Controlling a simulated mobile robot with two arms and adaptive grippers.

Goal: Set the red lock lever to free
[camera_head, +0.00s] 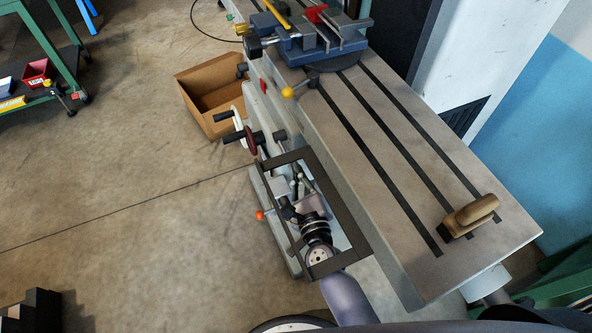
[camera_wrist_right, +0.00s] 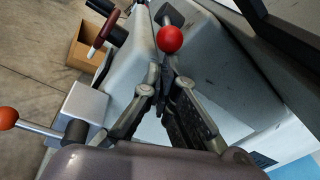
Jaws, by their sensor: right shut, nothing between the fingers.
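The red ball knob of a lever (camera_wrist_right: 169,39) shows in the wrist view just beyond my right fingertips, close to the grey machine body. I cannot tell whether the fingertips touch it. I cannot make out this red knob in the head view, where my arm and gripper cover that area. My right gripper (camera_wrist_right: 165,80) is shut with nothing between its fingers; it also shows in the head view (camera_head: 298,183), low beside the machine table. An orange-knobbed lever (camera_head: 260,215) sticks out to the left of it, also seen in the wrist view (camera_wrist_right: 9,118). My left gripper is not in view.
A slotted machine table (camera_head: 400,140) runs along the right, with a vise (camera_head: 318,40) and a wooden-handled brush (camera_head: 470,215) on it. A dark rectangular frame (camera_head: 345,222) surrounds my right gripper in the picture. A handwheel (camera_head: 250,140) and a cardboard box (camera_head: 205,95) are beyond.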

